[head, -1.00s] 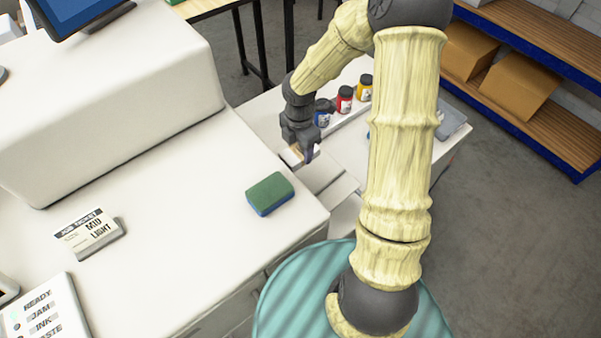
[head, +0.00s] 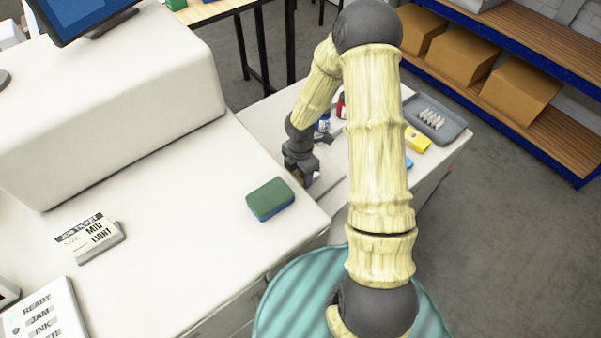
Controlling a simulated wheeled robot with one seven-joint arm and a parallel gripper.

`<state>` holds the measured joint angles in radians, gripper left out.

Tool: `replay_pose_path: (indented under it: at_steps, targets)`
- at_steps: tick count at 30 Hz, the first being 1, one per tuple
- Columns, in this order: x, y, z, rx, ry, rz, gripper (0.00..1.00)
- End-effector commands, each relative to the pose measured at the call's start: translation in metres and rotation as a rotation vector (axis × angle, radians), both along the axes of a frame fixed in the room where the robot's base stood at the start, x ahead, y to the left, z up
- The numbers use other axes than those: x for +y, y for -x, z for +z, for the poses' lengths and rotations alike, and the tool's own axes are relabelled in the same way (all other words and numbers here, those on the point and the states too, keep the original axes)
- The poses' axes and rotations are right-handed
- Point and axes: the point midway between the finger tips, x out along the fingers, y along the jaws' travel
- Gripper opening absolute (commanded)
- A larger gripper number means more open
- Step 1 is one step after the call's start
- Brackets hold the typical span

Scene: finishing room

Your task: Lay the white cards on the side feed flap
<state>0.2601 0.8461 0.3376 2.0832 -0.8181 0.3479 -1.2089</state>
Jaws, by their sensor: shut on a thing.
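My gripper (head: 301,176) is low beside the right edge of the white machine, just behind the green and blue sponge. It is shut on the white cards, which its fingers mostly hide; only a small tan and pale bit shows between them. A pale flat panel that looks like the side feed flap (head: 327,188) lies just right of the gripper, at the machine's side. My arm covers part of that area. I cannot tell whether the cards touch the flap.
A green and blue sponge (head: 270,199) lies on the machine top close to the gripper. Ink jars (head: 323,122), a yellow item (head: 417,139) and a grey tray (head: 440,118) stand on the side table. A job ticket block (head: 90,236) is at left.

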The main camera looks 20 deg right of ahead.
Motion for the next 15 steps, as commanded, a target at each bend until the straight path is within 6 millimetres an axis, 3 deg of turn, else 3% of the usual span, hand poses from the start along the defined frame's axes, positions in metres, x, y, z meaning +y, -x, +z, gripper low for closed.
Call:
replay_pose_path:
  at_steps: [14,15]
  targets:
    - [-0.0003,-0.0002,-0.0073,-0.001,0.001,-0.001,0.24]
    - [-0.0004,-0.0003,-0.0065,-0.001,0.001,-0.001,0.6]
